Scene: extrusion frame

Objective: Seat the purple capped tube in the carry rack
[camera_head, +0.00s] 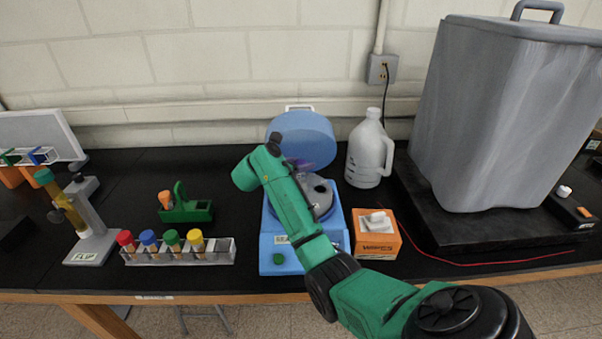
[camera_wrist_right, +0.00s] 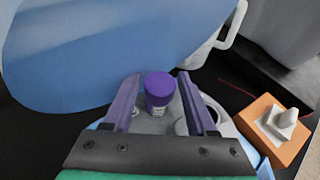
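The purple capped tube (camera_wrist_right: 159,88) stands upright in the grey rotor of the open blue centrifuge (camera_head: 268,250). My right gripper (camera_wrist_right: 158,78) is open over the rotor. Its two purple fingers stand on either side of the cap, with a gap visible on each side. In the head view my green right arm hides most of the rotor and the tube. The small green rack with an upright handle (camera_head: 197,211), which looks like the carry rack, stands left of the centrifuge and holds an orange-capped tube (camera_head: 165,199). My left gripper is not in view.
A clear rack (camera_head: 222,257) with red, blue, green and yellow capped tubes stands at the front. A tilted tube stand (camera_head: 92,245) is further left. An orange wipes box (camera_head: 376,240), a white jug (camera_head: 369,155) and a large grey bin (camera_head: 485,120) stand right.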

